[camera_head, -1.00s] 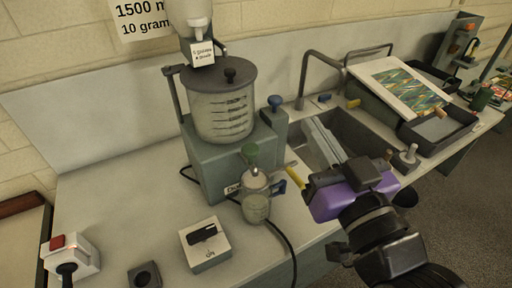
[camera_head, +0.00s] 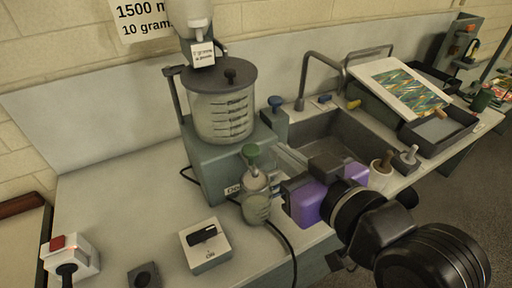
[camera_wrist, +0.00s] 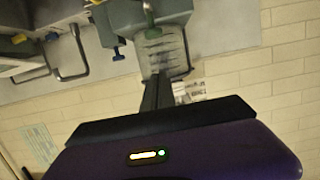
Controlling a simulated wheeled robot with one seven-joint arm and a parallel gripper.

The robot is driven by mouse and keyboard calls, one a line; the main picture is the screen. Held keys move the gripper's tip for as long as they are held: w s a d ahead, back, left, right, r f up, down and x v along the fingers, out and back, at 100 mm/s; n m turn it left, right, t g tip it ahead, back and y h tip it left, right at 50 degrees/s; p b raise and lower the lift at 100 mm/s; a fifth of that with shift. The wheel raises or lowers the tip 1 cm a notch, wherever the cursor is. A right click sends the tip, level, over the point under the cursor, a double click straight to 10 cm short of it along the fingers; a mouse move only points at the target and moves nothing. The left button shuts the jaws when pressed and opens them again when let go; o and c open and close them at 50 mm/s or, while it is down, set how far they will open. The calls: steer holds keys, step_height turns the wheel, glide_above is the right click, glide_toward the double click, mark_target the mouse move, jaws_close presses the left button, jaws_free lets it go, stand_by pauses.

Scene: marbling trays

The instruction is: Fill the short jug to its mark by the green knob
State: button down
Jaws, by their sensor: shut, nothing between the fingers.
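The green knob (camera_head: 251,151) sits on the tap at the front of a lidded, graduated tank (camera_head: 222,108). It also shows at the top of the wrist view (camera_wrist: 151,22). A small clear jug (camera_head: 257,207) stands below the tap with pale greenish liquid in it. Its mark and exact level are too small to read, and its right side is partly covered by my gripper. My gripper (camera_head: 280,152), with a purple body, is shut and empty. Its grey fingers point toward the tank, just right of the green knob and apart from it as far as I can tell.
A blue knob (camera_head: 276,102) stands on the tank base's right side. A sink (camera_head: 345,135) with a bent faucet lies behind my gripper. A black-switch box (camera_head: 205,245) and a cable are at the front.

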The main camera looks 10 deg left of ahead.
steer(key=p, duration=0.2)
glide_above(251, 151)
steer(key=s+d, duration=0.1)
step_height(251, 151, down, 2)
steer(key=f, duration=0.3)
steer(key=shift+s+d, duration=0.1)
steer(key=shift+s, duration=0.15)
steer(key=shift+f, duration=0.7)
